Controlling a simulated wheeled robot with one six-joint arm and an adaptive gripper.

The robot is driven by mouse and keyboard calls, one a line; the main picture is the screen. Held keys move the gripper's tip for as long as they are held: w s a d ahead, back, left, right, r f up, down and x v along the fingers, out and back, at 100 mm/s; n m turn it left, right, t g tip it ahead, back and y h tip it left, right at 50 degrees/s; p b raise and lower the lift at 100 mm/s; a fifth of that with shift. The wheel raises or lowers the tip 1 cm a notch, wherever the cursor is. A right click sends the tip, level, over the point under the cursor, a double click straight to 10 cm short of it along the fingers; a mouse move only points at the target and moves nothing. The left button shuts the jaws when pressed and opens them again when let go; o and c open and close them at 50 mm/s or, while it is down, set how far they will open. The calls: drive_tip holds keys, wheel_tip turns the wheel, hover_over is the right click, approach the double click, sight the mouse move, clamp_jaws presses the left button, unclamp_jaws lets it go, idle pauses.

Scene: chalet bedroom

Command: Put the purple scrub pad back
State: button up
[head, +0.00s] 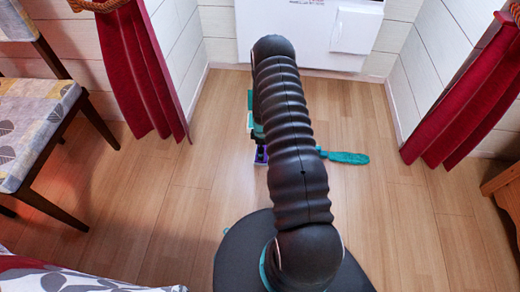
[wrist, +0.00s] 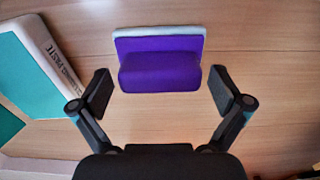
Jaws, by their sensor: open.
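The purple scrub pad (wrist: 160,68), with a pale grey layer along its far edge, lies on the wooden floor in the wrist view. My gripper (wrist: 161,90) is open, with one finger on each side of the pad's near part. The fingers look apart from the pad, with a gap on both sides. In the head view my arm hides most of this spot; only a small purple bit of the pad (head: 261,155) shows left of the arm.
A white and teal box with printed lettering (wrist: 45,70) lies left of the pad. A teal brush-like item (head: 345,157) lies on the floor right of my arm. A white wall panel (head: 310,35) stands behind, red curtains at both sides, a chair (head: 45,125) at left.

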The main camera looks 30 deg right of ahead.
drive_tip(key=a+r+m+t+p, duration=0.1)
drive_tip(key=a+r+m, duration=0.15)
drive_tip(key=r, duration=2.55)
drive_tip(key=s+a+r+m+t, duration=0.1)
drive_tip(key=s+a+r, duration=0.15)
drive_tip(key=r, duration=0.55)
drive_tip(key=s+a+r+m+t, duration=0.15)
drive_tip(key=a+r, duration=0.25)
drive_tip(key=r, duration=0.4)
drive_tip(key=s+a+r+m, duration=0.2)
drive_tip(key=s+r, duration=0.3)
drive_tip(key=s, duration=0.3)
drive_tip(key=s+a+r+m+t, duration=0.1)
drive_tip(key=s+a+r+m, duration=0.1)
drive_tip(key=s+r, duration=0.3)
drive_tip(key=s+a+r+m+t, duration=0.1)
drive_tip(key=s+a+r, duration=0.3)
drive_tip(key=s, duration=0.7)
drive_tip(key=shift+a+r+m, duration=0.3)
drive_tip(key=shift+r+m, duration=0.1)
drive_tip(key=shift+m, duration=0.2)
drive_tip(key=shift+s, duration=0.1)
drive_tip(key=shift+c, duration=0.2)
